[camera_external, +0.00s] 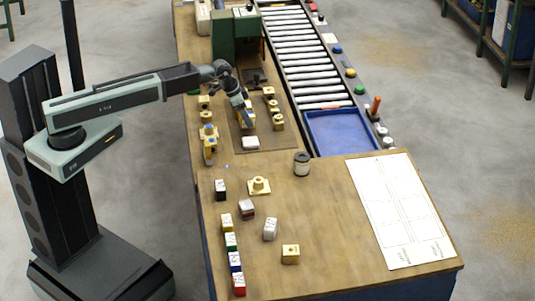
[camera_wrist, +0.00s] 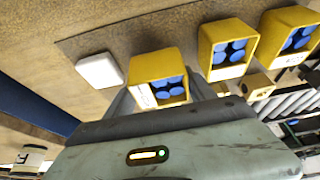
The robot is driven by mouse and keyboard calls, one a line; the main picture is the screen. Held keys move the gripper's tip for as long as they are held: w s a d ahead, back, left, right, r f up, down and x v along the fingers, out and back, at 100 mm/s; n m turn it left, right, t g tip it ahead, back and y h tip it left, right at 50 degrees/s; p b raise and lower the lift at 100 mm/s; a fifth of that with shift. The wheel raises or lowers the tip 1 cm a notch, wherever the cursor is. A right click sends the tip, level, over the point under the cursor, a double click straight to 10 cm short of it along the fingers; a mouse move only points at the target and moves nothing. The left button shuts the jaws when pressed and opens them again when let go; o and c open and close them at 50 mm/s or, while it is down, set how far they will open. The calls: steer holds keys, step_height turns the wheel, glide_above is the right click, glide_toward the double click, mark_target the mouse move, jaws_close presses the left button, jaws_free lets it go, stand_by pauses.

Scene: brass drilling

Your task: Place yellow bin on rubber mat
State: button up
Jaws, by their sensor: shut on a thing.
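My gripper (camera_external: 243,114) is over the brown rubber mat (camera_external: 262,142), pointing down. In the wrist view its two fingers (camera_wrist: 162,98) are shut on a yellow bin (camera_wrist: 158,70) that holds several blue round pieces and has a white label. In the external view this bin (camera_external: 248,119) shows partly below the fingers. I cannot tell whether its base touches the mat. The mat (camera_wrist: 120,40) also shows in the wrist view.
A white block (camera_external: 250,143) lies near the mat's front edge. Other yellow bins (camera_wrist: 227,43) stand close by. Yellow parts (camera_external: 278,122) line the mat's right side. A dark jar (camera_external: 302,163), blue tray (camera_external: 342,131) and white sheet (camera_external: 402,210) are further right.

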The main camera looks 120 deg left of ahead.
step_height(320, 180, down, 3)
steer(key=shift+f+b, duration=0.1)
steer(key=shift+b, duration=0.85)
steer(key=shift+r, duration=0.3)
steer(key=shift+f, duration=0.25)
steer(key=o, duration=1.6)
steer(key=shift+r, duration=0.1)
steer(key=p+v, duration=1.1)
steer(key=v, duration=0.1)
steer(key=shift+r+p, duration=0.2)
steer(key=shift+p, duration=0.15)
steer(key=shift+f, duration=0.1)
